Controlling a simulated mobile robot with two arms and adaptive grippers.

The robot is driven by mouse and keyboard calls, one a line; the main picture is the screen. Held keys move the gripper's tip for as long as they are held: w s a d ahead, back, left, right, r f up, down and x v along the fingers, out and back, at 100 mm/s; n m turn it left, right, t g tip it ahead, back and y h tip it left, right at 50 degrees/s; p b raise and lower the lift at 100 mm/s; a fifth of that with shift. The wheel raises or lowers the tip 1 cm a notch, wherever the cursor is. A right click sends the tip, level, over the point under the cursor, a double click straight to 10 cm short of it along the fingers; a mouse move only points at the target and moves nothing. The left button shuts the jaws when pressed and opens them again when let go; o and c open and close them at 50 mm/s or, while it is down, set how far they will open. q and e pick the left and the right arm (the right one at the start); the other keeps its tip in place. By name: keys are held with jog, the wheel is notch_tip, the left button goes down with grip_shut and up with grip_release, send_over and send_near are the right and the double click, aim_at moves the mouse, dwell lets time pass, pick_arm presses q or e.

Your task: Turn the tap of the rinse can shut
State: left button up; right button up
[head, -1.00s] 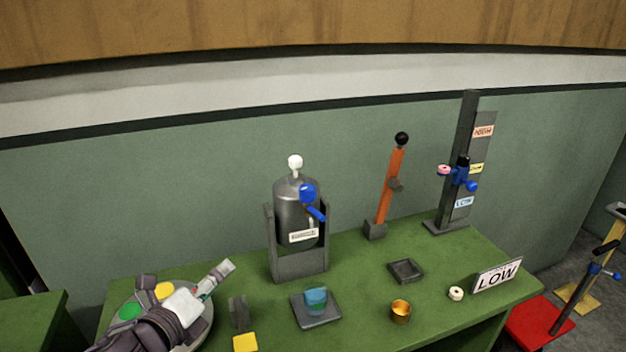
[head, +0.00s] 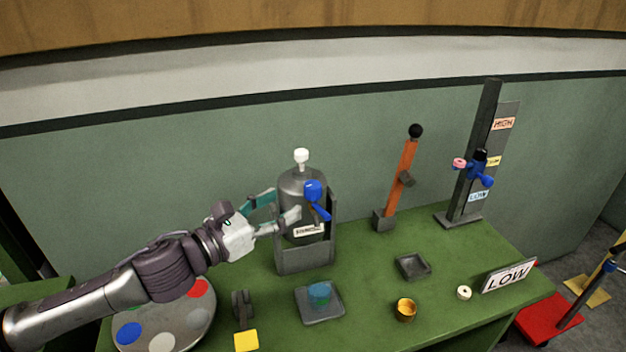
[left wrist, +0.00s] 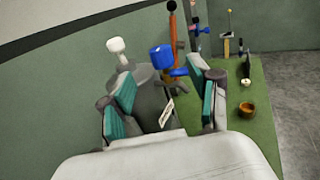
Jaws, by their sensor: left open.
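The rinse can (head: 298,187) is a grey cylinder with a white knob on top, upright in a grey stand. Its blue tap (head: 313,190) sits high on the front, with a blue lever (head: 321,212) slanting down to the right. My left gripper (head: 284,206) is open at the can's left side, one finger behind the other. In the left wrist view, the blue tap (left wrist: 161,58) and its lever (left wrist: 178,72) appear between and beyond the open fingers. I cannot tell whether a finger touches the can. My right gripper is in neither view.
A teal-blue cup (head: 319,292) stands on a dark tray (head: 319,314) below the can. An orange lever (head: 400,175) and a post with a blue clamp (head: 478,167) stand to the right. A disc with coloured spots (head: 185,318) lies under my left arm.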

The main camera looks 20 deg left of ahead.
aim_at(306, 191)
pick_arm(q)
jog(key=p+x, duration=0.2)
jog(key=x, duration=0.5)
jog(key=shift+w+d+p, duration=0.15)
jog(key=shift+w+p, duration=0.15)
jog(key=shift+p, duration=0.1)
jog(key=shift+w+d, duration=0.3)
jog(key=shift+w, duration=0.1)
grip_shut()
